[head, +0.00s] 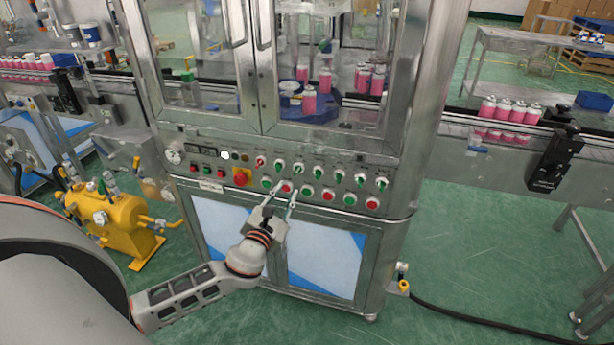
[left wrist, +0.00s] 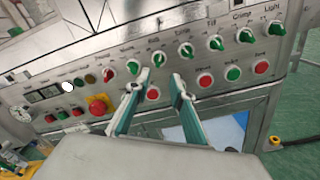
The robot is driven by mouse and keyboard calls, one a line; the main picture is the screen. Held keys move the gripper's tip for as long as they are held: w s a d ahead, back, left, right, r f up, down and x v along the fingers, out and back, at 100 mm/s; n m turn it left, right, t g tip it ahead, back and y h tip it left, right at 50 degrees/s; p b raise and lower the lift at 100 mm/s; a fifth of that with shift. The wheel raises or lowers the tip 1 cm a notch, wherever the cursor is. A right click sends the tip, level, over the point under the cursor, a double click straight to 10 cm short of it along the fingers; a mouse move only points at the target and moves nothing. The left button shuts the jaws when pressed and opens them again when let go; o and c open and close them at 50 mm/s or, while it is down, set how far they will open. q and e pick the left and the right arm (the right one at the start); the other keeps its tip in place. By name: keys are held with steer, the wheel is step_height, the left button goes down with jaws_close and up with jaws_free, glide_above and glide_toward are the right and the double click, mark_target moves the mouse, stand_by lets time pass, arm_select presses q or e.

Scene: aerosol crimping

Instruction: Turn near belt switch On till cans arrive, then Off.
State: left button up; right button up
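The control panel (head: 230,165) on the steel machine carries a row of rotary switches; the label print is too small to read surely. Pink cans with white tops (head: 505,110) stand on the right conveyor, and more pink cans (head: 309,101) stand inside the machine. My right gripper is not in view.
Push buttons sit below the switches, including a red one (left wrist: 204,80) and a green one (left wrist: 233,73). A red emergency knob on yellow (head: 241,177) is left of my gripper. A yellow pump (head: 110,220) stands lower left.

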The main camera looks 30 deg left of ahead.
mark_target(296, 173)
arm_select(q)
steer(key=x, duration=0.8)
steer(key=shift+r+b, duration=0.25)
steer(key=shift+b, duration=0.1)
jaws_close()
